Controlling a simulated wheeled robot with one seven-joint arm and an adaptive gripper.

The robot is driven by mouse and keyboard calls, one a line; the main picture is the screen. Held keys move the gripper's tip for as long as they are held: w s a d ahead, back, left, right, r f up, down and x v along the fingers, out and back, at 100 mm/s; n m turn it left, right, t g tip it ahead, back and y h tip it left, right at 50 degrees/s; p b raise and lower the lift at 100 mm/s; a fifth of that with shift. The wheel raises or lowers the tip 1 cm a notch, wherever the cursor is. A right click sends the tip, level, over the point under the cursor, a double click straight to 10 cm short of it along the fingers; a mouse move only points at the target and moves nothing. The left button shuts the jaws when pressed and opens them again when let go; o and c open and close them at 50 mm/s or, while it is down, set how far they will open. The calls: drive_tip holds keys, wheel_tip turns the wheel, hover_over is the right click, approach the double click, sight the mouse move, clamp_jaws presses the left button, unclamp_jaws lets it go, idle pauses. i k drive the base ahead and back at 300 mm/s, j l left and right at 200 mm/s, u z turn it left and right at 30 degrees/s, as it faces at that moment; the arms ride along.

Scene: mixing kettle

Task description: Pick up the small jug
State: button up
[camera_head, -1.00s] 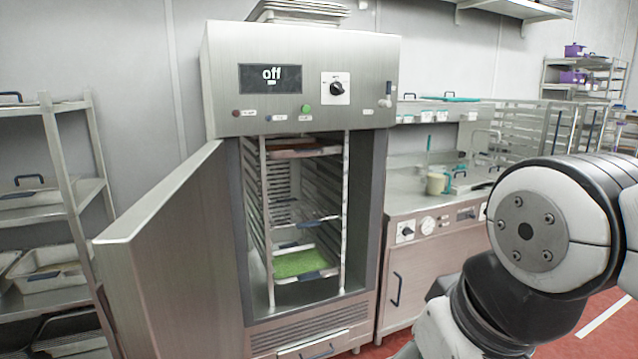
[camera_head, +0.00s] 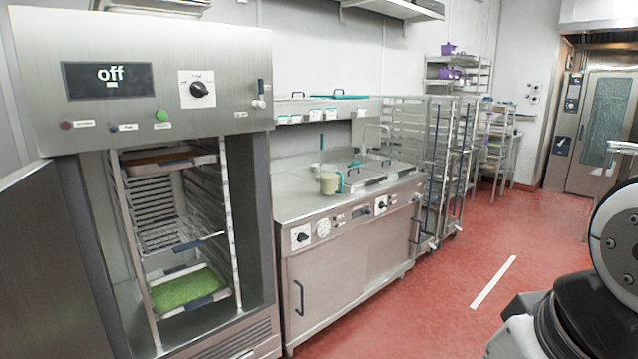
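A small jug (camera_head: 329,184) with pale contents and a teal handle stands upright on the steel top of the kettle unit (camera_head: 300,208), near its left middle. A thin teal-tipped utensil rises just behind it; I cannot tell whether it stands in the jug. My gripper is not in view. Only part of my arm shows at the lower right, well apart from the jug.
A tall steel cabinet (camera_head: 247,99) marked "off" stands at the left with its door open and trays inside, one green. Wheeled racks (camera_head: 437,150) stand right of the kettle unit. The red floor (camera_head: 440,270) in front of the unit and racks is clear.

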sight(329, 173)
drive_tip(key=u, duration=0.45)
drive_tip(key=i+l+u, duration=0.45)
drive_tip(key=l+u, duration=0.15)
drive_tip(key=i+l+u, duration=0.3)
drive_tip(key=i+l, duration=0.15)
drive_tip(key=l, duration=0.3)
drive_tip(key=i+l+u, duration=0.1)
drive_tip(key=l, duration=0.35)
drive_tip(key=i+l, duration=0.15)
drive_tip(key=l, duration=0.3)
drive_tip(key=i+l+u, duration=0.1)
drive_tip(key=l, duration=0.35)
drive_tip(key=i+l, duration=0.15)
drive_tip(key=l, duration=0.3)
drive_tip(key=i+l+u, duration=0.1)
drive_tip(key=l, duration=0.35)
drive_tip(key=i+l, duration=0.1)
drive_tip(key=l, duration=0.4)
